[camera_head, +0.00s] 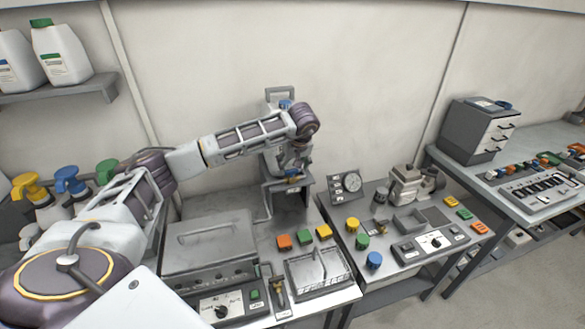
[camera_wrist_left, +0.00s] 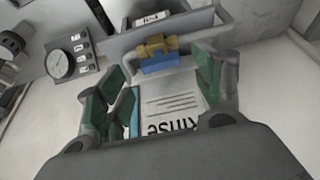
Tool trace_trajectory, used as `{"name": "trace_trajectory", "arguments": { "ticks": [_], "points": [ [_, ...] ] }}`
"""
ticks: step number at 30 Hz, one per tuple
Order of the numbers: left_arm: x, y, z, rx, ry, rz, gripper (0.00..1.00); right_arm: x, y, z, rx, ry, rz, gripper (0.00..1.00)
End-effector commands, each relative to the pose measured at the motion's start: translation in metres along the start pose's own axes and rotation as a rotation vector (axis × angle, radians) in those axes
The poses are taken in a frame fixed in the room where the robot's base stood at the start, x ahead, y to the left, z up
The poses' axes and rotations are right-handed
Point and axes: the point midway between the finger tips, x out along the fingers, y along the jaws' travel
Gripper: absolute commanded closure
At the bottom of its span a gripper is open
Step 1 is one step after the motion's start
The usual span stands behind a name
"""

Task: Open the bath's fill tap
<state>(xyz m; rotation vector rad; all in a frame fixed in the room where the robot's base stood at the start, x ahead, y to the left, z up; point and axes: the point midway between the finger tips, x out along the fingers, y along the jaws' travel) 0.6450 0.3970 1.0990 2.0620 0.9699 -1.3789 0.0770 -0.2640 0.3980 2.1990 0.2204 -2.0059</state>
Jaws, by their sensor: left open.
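The fill tap (camera_wrist_left: 158,52) shows in the left wrist view as a brass body on a grey pipe, with a blue handle (camera_wrist_left: 163,64) below it. In the wrist view the left gripper's (camera_wrist_left: 165,82) green-padded fingers are apart, one on each side of the handle, with nothing held. Whether a finger touches the handle I cannot tell. My right gripper is not in view.
A label reading "Rinse" (camera_wrist_left: 172,112) lies behind the fingers. A grey lidded unit (camera_head: 208,243) stands left of the tap. A gauge panel (camera_head: 346,187) is to the right. Coloured blocks and a wire rack (camera_head: 318,272) are in front.

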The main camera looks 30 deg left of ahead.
Motion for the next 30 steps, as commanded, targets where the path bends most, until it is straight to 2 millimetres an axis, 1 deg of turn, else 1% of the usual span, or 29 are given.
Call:
{"name": "trace_trajectory", "arguments": {
  "ticks": [1,9,15,21,30],
  "points": [
    [-0.008,0.001,0.0,0.001,0.002,0.003,0.32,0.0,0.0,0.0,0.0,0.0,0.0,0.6],
    [-0.049,0.001,-0.001,-0.001,0.002,0.002,0.32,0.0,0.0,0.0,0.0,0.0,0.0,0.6],
    [-0.075,0.001,-0.001,0.0,0.001,0.002,0.32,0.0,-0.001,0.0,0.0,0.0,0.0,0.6],
    [-0.089,0.0,0.0,0.0,0.002,0.001,0.32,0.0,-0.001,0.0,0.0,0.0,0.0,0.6],
    [-0.092,0.0,0.0,0.0,0.0,-0.001,0.32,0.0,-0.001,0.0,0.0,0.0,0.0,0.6]
  ]
}}
